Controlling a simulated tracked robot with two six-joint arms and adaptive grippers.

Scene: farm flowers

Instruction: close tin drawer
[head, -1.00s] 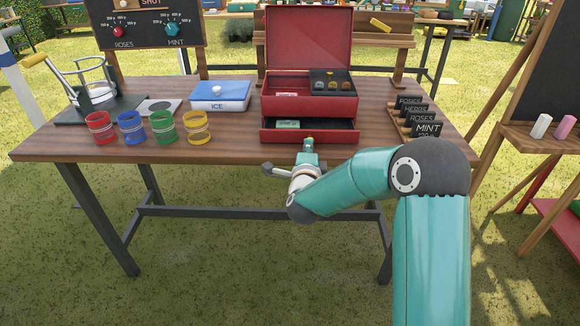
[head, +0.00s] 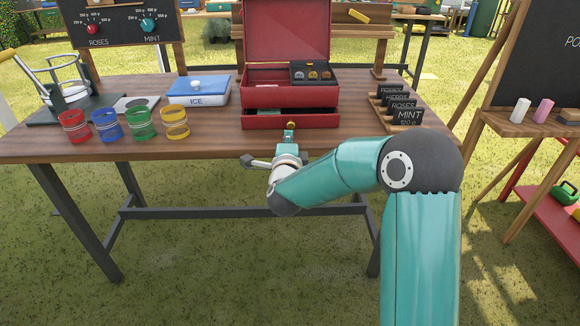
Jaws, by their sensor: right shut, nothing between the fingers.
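The red tin (head: 262,97) stands on the wooden table with its lid (head: 287,32) up. Its drawer (head: 262,122) is at the bottom front; a thin dark gap shows above its front panel, so it is nearly in but appears slightly open. A small brass-coloured knob (head: 291,125) is at the middle of the drawer front. My right gripper (head: 289,133) is shut and empty, pointing at the knob from the front; it looks close to or touching it, I cannot tell which. My left gripper is not in view.
A blue ICE box (head: 198,91) stands left of the tin. Red (head: 74,126), blue, green and yellow banded jars stand along the front left. Small black signs (head: 401,104) stand right of the tin. The tabletop between the tin and signs is clear.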

